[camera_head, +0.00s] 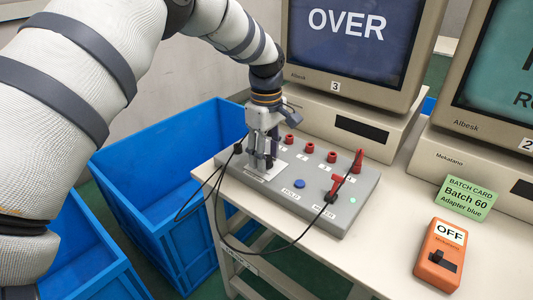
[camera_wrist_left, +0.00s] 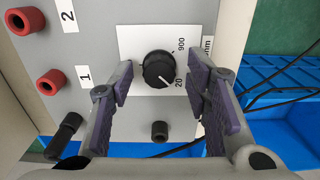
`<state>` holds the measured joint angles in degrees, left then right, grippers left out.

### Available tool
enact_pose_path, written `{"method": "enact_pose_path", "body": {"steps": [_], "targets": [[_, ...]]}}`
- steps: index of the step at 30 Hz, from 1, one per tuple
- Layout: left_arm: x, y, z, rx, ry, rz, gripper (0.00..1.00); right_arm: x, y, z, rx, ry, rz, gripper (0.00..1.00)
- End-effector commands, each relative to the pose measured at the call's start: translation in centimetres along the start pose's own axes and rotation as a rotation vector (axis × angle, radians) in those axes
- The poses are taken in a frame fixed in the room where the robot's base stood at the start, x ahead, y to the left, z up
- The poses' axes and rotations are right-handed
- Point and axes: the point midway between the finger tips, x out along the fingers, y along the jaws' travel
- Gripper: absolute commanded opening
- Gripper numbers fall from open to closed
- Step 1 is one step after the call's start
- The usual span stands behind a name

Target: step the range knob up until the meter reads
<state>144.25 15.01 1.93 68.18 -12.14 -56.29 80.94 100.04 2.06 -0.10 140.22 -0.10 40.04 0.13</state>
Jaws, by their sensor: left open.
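The range knob (camera_wrist_left: 158,69) is round and black on a white plate with the marks 20 and 900; its white pointer line is toward the 20 side. It sits on the grey meter box (camera_head: 340,215). My left gripper (camera_head: 262,158) is over the left part of this box and hides the knob in the head view. In the left wrist view the gripper (camera_wrist_left: 160,78) is open, its purple-padded fingers on either side of the knob; contact cannot be told. The screen (camera_head: 347,27) marked 3 reads OVER. My right gripper is not in view.
The box has red sockets (camera_head: 309,147), a blue button (camera_head: 299,184), a red plug (camera_head: 336,186) and a looping black cable (camera_head: 270,248). An orange OFF switch box (camera_head: 438,258) and green batch card (camera_head: 465,198) lie at right. Blue crates (camera_head: 160,150) stand left of the table.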

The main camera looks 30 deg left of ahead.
Motion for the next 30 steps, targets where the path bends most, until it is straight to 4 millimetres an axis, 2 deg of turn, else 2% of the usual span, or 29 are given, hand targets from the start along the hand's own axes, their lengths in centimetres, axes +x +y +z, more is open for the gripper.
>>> {"method": "enact_pose_path", "body": {"steps": [6, 12, 23, 30], "targets": [[0.03, 0.00, 0.00, 0.000, 0.000, 0.000, 0.44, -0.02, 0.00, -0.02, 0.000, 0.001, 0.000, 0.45], [0.01, 0.00, 0.00, 0.000, 0.000, 0.000, 0.00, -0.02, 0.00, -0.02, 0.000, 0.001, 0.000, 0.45], [-0.04, -0.01, 0.01, 0.038, 0.000, 0.000, 0.00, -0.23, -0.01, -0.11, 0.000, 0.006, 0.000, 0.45], [-0.16, 0.01, -0.02, 0.186, 0.001, 0.001, 0.00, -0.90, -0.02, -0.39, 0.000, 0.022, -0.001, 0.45]]}}
